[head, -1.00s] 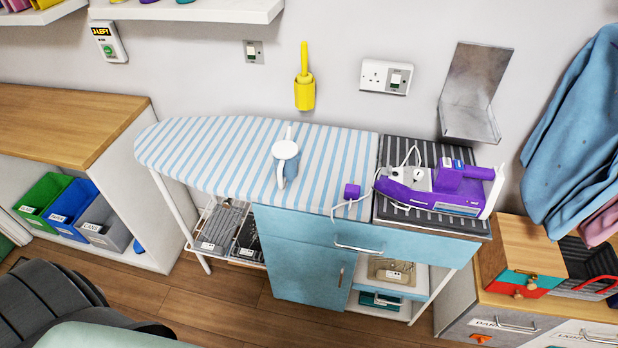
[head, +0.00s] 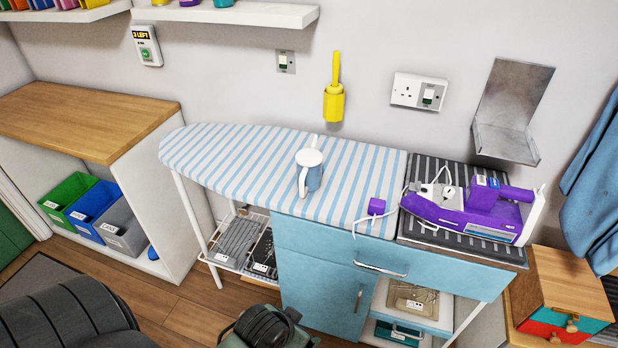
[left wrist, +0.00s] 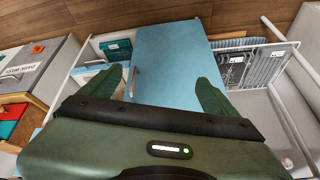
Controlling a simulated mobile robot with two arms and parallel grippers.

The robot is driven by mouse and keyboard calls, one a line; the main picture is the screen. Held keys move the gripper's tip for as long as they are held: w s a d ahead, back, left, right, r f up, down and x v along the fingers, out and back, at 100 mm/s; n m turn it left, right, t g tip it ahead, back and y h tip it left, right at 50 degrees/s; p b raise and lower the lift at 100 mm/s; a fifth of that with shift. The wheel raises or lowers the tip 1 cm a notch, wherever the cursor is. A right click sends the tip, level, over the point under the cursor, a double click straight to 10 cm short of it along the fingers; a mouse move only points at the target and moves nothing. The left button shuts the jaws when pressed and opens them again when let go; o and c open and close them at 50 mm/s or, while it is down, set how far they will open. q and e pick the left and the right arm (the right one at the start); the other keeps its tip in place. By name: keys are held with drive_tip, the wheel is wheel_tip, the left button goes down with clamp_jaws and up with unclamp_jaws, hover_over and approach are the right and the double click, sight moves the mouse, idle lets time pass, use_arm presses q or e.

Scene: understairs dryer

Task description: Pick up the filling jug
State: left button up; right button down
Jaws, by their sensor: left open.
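The filling jug (head: 310,172) stands upright on the striped ironing board (head: 235,165), near the middle of the head view. It has a white lid, a blue-tinted body and a white handle on its left side. My left gripper (left wrist: 162,85) shows in the left wrist view with its two green fingers spread apart and nothing between them. Beyond the fingers is the blue cabinet door (left wrist: 172,60), under the board. The jug is not visible in the left wrist view. My right gripper is not visible.
A purple iron (head: 470,210) rests on the dark ribbed pad (head: 430,185) right of the jug, with a purple block (head: 376,206) and white cord between. A yellow holder (head: 334,103) hangs on the wall behind. Wire racks (head: 240,243) sit below the board.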

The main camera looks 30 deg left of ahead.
use_arm(q)
drive_tip(key=w+a+r+n+t+y+b, duration=0.1)
drive_tip(key=w+a+r+n+t+y, duration=0.1)
drive_tip(key=w+a+r+t, duration=0.45)
drive_tip(key=w+a+r+n+t+y, duration=0.1)
drive_tip(key=w+a+r, duration=0.2)
drive_tip(key=w+r, duration=0.45)
drive_tip(key=n+t+y, duration=0.2)
drive_tip(key=t, duration=0.3)
approach(306, 168)
drive_tip(key=x, duration=0.3)
drive_tip(key=shift+w+a+f+g, duration=0.1)
drive_tip(key=shift+w+a+g, duration=0.15)
drive_tip(key=shift+w, duration=0.05)
drive_tip(key=shift+w+a, duration=0.1)
drive_tip(key=shift+w, duration=0.25)
drive_tip(key=p+x, duration=0.1)
drive_tip(key=x, duration=0.5)
drive_tip(key=shift+w+f, duration=0.1)
drive_tip(key=shift+w, duration=0.3)
drive_tip(key=c, duration=1.7)
drive_tip(key=shift+c, duration=0.2)
